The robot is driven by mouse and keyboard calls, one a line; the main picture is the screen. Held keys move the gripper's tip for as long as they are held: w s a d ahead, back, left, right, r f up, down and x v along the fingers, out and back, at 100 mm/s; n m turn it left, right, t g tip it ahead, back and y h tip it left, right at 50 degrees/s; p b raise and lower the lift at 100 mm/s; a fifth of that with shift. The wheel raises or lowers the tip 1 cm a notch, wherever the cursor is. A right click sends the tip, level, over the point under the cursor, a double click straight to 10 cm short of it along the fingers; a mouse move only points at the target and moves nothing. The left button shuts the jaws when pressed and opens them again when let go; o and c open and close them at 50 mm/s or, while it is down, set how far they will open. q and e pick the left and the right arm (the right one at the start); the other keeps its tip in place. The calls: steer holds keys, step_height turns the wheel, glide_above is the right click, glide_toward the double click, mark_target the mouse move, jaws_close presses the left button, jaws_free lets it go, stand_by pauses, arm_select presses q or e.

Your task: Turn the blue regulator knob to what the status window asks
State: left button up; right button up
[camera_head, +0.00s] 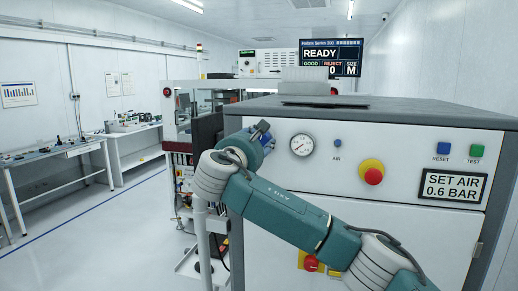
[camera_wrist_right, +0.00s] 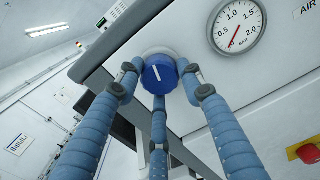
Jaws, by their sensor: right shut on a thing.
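The blue regulator knob (camera_wrist_right: 159,74) is in the middle of the right wrist view, with a short white mark on its face pointing up and slightly left. My right gripper (camera_wrist_right: 155,88) is shut on it, its fingers around the rim. In the head view my right gripper (camera_head: 264,136) is at the panel's upper left and mostly covers the knob. The status window (camera_head: 453,188) reads "SET AIR 0.6 BAR". The round gauge (camera_head: 302,145) is just right of the knob. In the right wrist view the gauge (camera_wrist_right: 237,27) has its red needle near the low end, below 0.5. My left gripper is out of view.
Right of the gauge are a small blue AIR button (camera_head: 337,143), a red stop button on yellow (camera_head: 372,175), and RESET (camera_head: 443,148) and TEST (camera_head: 477,150) buttons. A monitor (camera_head: 331,58) behind reads READY. My right arm crosses the cabinet front.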

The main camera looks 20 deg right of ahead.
steer(key=m+b, duration=0.2)
steer(key=m, duration=0.1)
steer(key=f+m+b, duration=0.1)
steer(key=m+b, duration=0.1)
steer(key=m, duration=0.1)
steer(key=shift+a+f+b, duration=0.1)
steer(key=shift+f+b, duration=0.1)
steer(key=shift+b, duration=0.1)
steer(key=shift+r+m+b, duration=0.15)
steer(key=shift+m+b, duration=0.6)
steer(key=shift+m, duration=0.8)
steer(key=shift+r+m+b, duration=0.15)
steer(key=shift+m+b, duration=0.6)
steer(key=shift+m, duration=0.8)
steer(key=o, duration=1.1)
steer(key=shift+c, duration=0.2)
steer(key=shift+o, duration=0.4)
steer(key=shift+w+a+r, duration=0.2)
